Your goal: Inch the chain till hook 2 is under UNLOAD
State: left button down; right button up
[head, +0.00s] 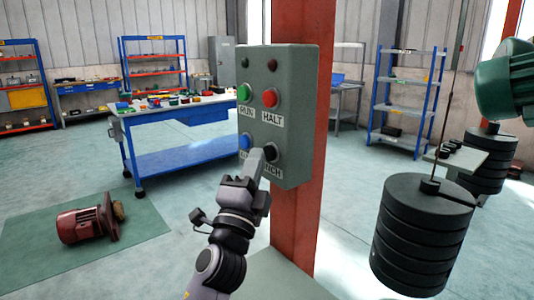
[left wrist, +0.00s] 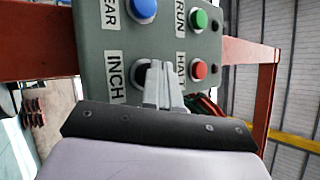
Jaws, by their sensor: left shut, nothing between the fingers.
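A grey-green control box (head: 297,112) is fixed to a red post. It has a green RUN button (head: 244,92), a red HALT button (head: 270,97), a blue button (head: 244,142) and a black INCH button (head: 271,153). My left gripper (head: 260,163) is shut and empty, its fingertips at the INCH button and partly covering its label. In the left wrist view the fingers (left wrist: 161,88) overlap the black button (left wrist: 143,72); I cannot tell whether they touch it. The chain, hook 2 and the UNLOAD sign are not identifiable. My right gripper is out of view.
A stack of black discs (head: 420,238) hangs on a rod at right, with another stack (head: 478,165) behind. A green machine part (head: 507,82) juts in above. A red motor (head: 82,224) lies on a green mat at left. A blue workbench (head: 180,155) stands behind.

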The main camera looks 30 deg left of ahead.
pick_arm(q)
jog(key=shift+s+a, duration=0.25)
jog(key=shift+s, duration=0.3)
jog(key=shift+s+a+p, duration=0.15)
jog(key=shift+s+a, duration=0.15)
jog(key=shift+s, duration=0.5)
jog(key=shift+s+a+p, duration=0.2)
jog(key=shift+s+a, duration=0.15)
jog(key=shift+s, duration=0.4)
jog(key=shift+s+a+p, duration=0.15)
jog(key=shift+s+a, duration=0.15)
jog(key=shift+s, duration=0.5)
